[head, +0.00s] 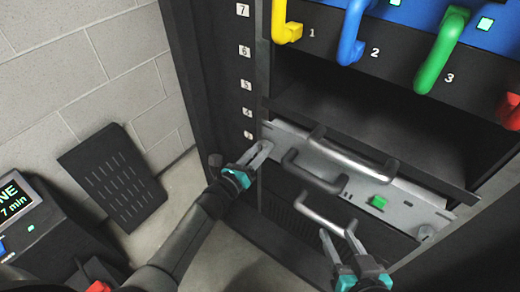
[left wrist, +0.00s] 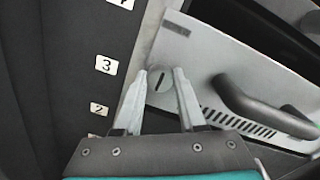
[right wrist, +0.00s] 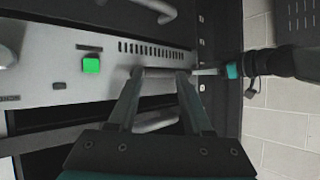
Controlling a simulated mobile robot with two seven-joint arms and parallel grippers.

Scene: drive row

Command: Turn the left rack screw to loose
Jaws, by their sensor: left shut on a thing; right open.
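The left rack screw (left wrist: 160,80) is a round grey slotted head at the left end of the grey server panel (head: 405,207). In the left wrist view its slot runs roughly up and down. My left gripper (head: 264,148) is shut on this screw, one finger on each side of it (left wrist: 160,82). In the head view the fingers hide the screw. The right rack screw (head: 425,232) is at the panel's other end. My right gripper (head: 338,238) is open and empty, low in front of the panel; its fingers also show in the right wrist view (right wrist: 160,75).
The panel carries a black handle (head: 314,174) and a green button (head: 379,202). Silver handles sit above (head: 350,155) and below (head: 325,213). Yellow (head: 285,25), blue (head: 352,35) and green (head: 442,50) handles are higher up. A dark vented plate (head: 112,175) leans against the wall.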

